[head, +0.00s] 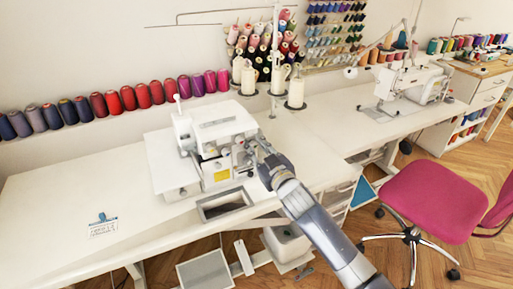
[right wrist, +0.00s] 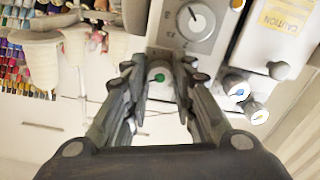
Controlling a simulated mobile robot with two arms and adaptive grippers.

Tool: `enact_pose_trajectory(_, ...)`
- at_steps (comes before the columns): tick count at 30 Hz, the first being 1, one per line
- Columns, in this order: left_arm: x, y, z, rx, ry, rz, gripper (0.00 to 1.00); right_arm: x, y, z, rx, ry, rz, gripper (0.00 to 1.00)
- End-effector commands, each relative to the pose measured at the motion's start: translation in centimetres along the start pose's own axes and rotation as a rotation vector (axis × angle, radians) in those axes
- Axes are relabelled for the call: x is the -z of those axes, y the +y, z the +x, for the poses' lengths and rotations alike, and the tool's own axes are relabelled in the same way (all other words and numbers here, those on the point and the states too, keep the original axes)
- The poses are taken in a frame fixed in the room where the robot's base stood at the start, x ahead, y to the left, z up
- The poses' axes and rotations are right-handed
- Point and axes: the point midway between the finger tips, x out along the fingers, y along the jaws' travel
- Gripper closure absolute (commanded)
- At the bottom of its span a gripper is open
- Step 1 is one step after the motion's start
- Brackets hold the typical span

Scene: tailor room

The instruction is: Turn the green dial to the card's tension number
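The white sewing machine (head: 215,140) stands on the long white table. My right gripper (head: 262,158) is at its right side in the head view. In the right wrist view the green dial (right wrist: 160,77), a pale knob with a green centre, sits between the two fingers of my right gripper (right wrist: 160,72). The fingers are apart, one on each side of it; I cannot tell whether they touch it. The card (head: 103,228) lies at the table's left under a blue clip; its writing is too small to read. My left gripper is out of view.
Thread cones (head: 296,92) stand behind the machine. A pink chair (head: 430,195) is at the right. The table's left part is mostly clear.

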Motion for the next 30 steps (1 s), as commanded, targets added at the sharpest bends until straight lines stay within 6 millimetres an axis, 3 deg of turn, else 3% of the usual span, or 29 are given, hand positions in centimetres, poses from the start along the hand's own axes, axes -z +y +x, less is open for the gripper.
enact_pose_trajectory(14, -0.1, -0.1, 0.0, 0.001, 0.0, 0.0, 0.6, -0.1, 0.0, -0.8, 0.0, -0.001, 0.001, 0.72)
enact_pose_trajectory(30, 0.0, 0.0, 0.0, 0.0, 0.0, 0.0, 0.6, -0.1, 0.0, -9.4, 0.001, -0.002, 0.0, 0.72)
